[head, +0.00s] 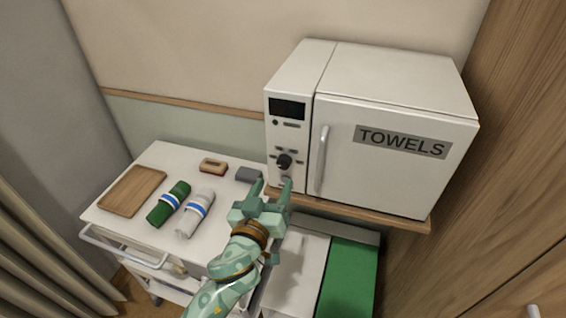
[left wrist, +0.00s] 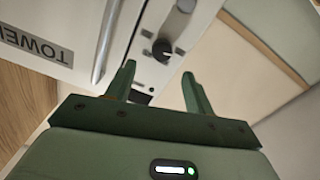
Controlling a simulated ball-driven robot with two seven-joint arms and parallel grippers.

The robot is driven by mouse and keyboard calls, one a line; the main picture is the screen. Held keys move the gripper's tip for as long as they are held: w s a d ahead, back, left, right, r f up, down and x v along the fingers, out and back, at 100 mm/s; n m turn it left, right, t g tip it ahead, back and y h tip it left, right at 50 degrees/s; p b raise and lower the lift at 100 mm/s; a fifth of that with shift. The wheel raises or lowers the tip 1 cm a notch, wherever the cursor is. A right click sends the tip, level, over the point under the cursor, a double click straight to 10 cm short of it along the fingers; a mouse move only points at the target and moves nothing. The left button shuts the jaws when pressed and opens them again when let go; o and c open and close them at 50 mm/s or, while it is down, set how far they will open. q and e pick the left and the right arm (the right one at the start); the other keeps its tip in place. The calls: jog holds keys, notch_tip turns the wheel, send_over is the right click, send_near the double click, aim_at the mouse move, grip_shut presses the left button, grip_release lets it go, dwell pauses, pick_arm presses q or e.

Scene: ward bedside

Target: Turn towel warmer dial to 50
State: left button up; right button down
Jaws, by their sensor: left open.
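The white towel warmer (head: 385,75) stands on a wooden shelf, its door marked TOWELS. Its black dial (head: 284,161) sits low on the narrow left panel, with small marks around it too small to read. The dial also shows in the left wrist view (left wrist: 162,47), beyond the fingertips. My left gripper (head: 273,184) is open and empty, just below and in front of the dial. In the left wrist view the two green fingers (left wrist: 158,72) stand apart, and no contact with the dial shows. The dark display (head: 287,108) shows no readable value. My right gripper is not in view.
A white trolley (head: 120,212) at left carries a wooden board (head: 132,190), a green rolled towel (head: 168,203), a white rolled towel (head: 195,213), a brown block (head: 213,166) and a grey block (head: 248,174). The door handle (head: 321,160) juts out right of the dial. The shelf edge (head: 385,217) lies below.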

aim_at(282, 165)
pick_arm(q)
jog(key=x, duration=0.6)
jog(key=shift+w+a, duration=0.1)
jog(key=shift+w, duration=0.3)
jog(key=shift+w+d, duration=0.25)
jog(key=shift+w, duration=0.25)
jog(key=c, duration=0.9)
